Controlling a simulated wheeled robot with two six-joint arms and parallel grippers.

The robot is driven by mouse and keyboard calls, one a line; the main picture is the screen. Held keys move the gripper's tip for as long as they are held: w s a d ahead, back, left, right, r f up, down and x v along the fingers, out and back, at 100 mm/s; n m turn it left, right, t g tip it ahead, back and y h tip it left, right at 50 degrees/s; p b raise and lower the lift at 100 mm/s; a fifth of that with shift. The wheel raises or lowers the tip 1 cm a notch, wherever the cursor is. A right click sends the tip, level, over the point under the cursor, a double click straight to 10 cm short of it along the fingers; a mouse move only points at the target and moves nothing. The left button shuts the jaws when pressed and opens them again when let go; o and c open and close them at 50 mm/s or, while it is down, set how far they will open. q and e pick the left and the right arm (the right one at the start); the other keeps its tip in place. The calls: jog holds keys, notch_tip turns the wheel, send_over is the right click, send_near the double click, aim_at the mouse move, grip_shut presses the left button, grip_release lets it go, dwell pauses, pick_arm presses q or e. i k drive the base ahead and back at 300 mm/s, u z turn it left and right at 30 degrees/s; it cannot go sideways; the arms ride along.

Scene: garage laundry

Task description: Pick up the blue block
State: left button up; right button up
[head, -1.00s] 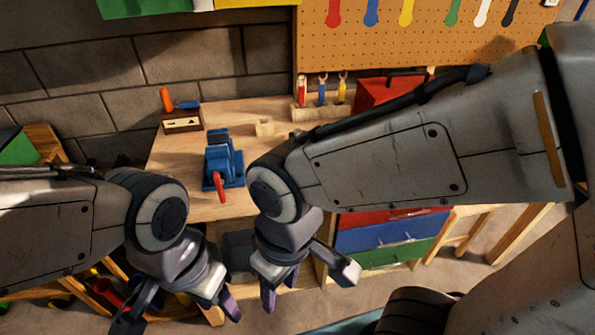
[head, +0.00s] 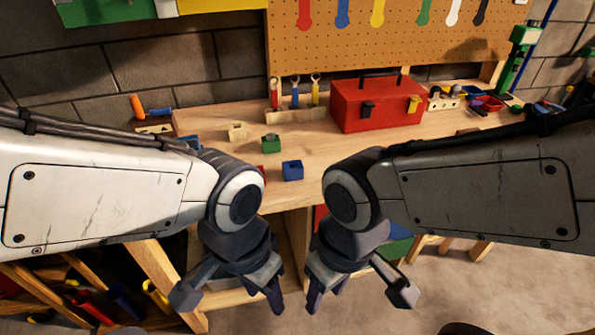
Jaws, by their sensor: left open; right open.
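The blue block (head: 293,171) sits on the wooden workbench (head: 310,140), near its front edge, in the gap between my two arms. My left gripper (head: 228,298) is open and empty, in front of the bench edge and below the block in the picture. My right gripper (head: 358,299) is open and empty, also in front of the bench and to the right of the left one. Neither gripper touches the block.
A green block (head: 271,144) and a wooden block (head: 237,131) stand behind the blue block. A red block (head: 270,172) is partly hidden by my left arm. Open bench surface lies right of the blue block.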

aim_at(292, 170)
jog(key=u, duration=0.55)
jog(key=i, duration=0.7)
jog(key=z, duration=0.2)
